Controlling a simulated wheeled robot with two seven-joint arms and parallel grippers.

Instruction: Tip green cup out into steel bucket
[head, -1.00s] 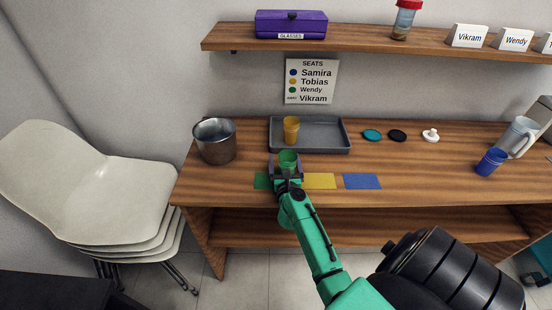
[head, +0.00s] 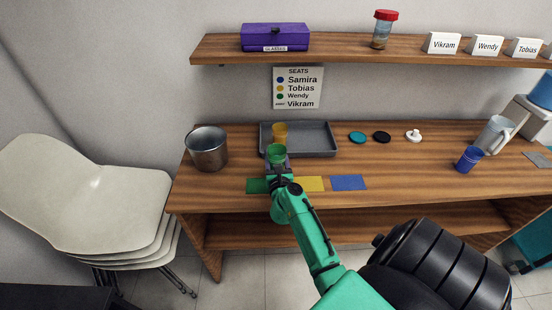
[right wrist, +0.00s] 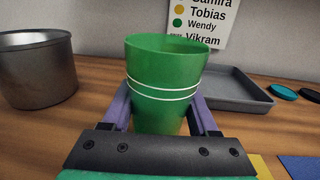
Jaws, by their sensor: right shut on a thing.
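The green cup (head: 276,153) is upright in my right gripper (head: 277,166), above the table near the green mat (head: 256,186). In the right wrist view the green cup (right wrist: 163,85) has two pale bands, and the purple fingers of my right gripper (right wrist: 162,112) press on both its sides. The cup's inside is mostly hidden there. The steel bucket (head: 207,150) stands on the table to the left of the cup, apart from it. It also shows at the left of the right wrist view (right wrist: 38,75). My left gripper is not in view.
Yellow (head: 311,184) and blue (head: 348,182) mats lie to the right. A blue cup (head: 468,159) and a pitcher (head: 494,134) stand farther right. A shelf (head: 350,47) hangs above.

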